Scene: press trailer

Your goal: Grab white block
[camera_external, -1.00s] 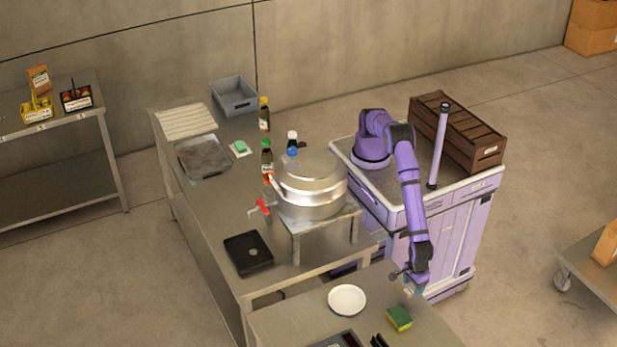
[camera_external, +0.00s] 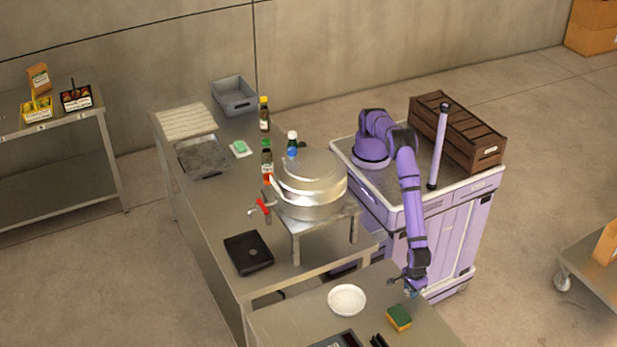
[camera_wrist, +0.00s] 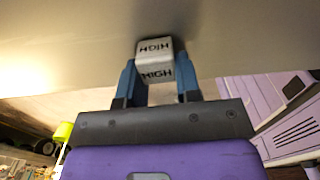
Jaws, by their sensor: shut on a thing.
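The white block (camera_wrist: 154,62), with the word HIGH printed on its faces, is between the two blue fingers of my gripper (camera_wrist: 160,80) in the wrist view. My gripper is shut on it. In the external view my gripper (camera_external: 411,292) is low at the right edge of the front metal table (camera_external: 290,325). The block is too small and too hidden there to make out clearly.
A white bowl (camera_external: 347,300) and a green and yellow sponge (camera_external: 399,318) stand on the front table near my gripper. A large metal pot (camera_external: 310,190) stands on a raised stand behind. A black scale (camera_external: 248,253) lies to the left.

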